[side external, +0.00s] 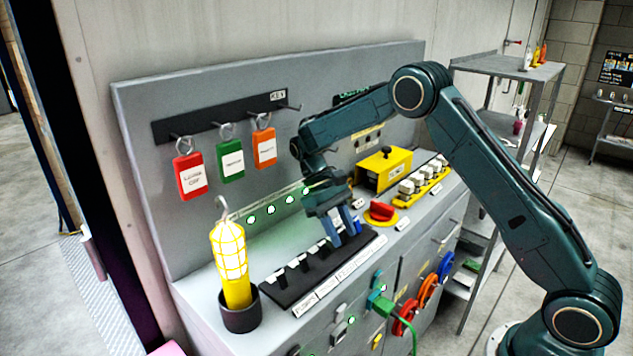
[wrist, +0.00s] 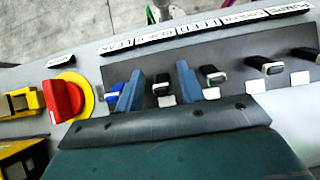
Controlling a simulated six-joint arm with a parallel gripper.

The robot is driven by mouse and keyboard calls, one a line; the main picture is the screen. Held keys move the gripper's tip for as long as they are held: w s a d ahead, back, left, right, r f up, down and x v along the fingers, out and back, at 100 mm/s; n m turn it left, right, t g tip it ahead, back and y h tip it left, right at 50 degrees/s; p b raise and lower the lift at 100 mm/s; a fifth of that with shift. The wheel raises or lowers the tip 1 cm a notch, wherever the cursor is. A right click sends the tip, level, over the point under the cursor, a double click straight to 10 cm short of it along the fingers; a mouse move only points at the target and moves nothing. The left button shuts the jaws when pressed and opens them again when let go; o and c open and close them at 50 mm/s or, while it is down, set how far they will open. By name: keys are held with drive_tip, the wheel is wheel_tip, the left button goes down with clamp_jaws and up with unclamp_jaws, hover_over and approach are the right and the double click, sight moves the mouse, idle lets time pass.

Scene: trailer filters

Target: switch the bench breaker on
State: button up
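A row of rocker-like breaker levers sits on a black strip (side external: 285,293) on the bench top. Label plates run along its front edge, and I cannot surely read which one says bench. My gripper (side external: 343,232) is over the right end of the strip, pointing down. In the wrist view my gripper's (wrist: 160,72) two blue fingers are apart, with a black-and-white lever (wrist: 162,88) between them. I cannot tell whether they touch it. A blue lever (wrist: 115,93) stands just left of the left finger. More black levers (wrist: 265,66) stand to the right.
A red rotary switch (side external: 381,212) on a yellow base is close right of the strip. A yellow box (side external: 384,169) stands behind it. A yellow caged lamp (side external: 230,262) stands in a dark cup at the left. Red, green and orange tags (side external: 231,165) hang on the back panel.

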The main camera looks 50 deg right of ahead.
drive_tip(key=shift+s, duration=0.1)
drive_tip(key=shift+s+r+t, duration=0.1)
drive_tip(key=shift+s+t, duration=0.2)
drive_tip(key=shift+t, duration=0.55)
drive_tip(key=shift+s+t, duration=0.25)
drive_tip(key=shift+t, duration=0.6)
drive_tip(key=shift+s+t, duration=0.35)
drive_tip(key=shift+t, duration=0.5)
drive_tip(key=shift+s+t, duration=0.3)
drive_tip(key=shift+t, duration=0.55)
wheel_tip(320, 180, up, 14)
drive_tip(key=s+a+r+t, duration=0.1)
drive_tip(key=s+r+t, duration=0.1)
drive_tip(key=s, duration=0.7)
drive_tip(key=s+a+r+t, duration=0.1)
drive_tip(key=s+r, duration=0.3)
drive_tip(key=s, duration=0.6)
drive_tip(key=shift+s+a+r+t, duration=0.15)
drive_tip(key=shift+s+a+t, duration=0.2)
drive_tip(key=shift+t, duration=0.45)
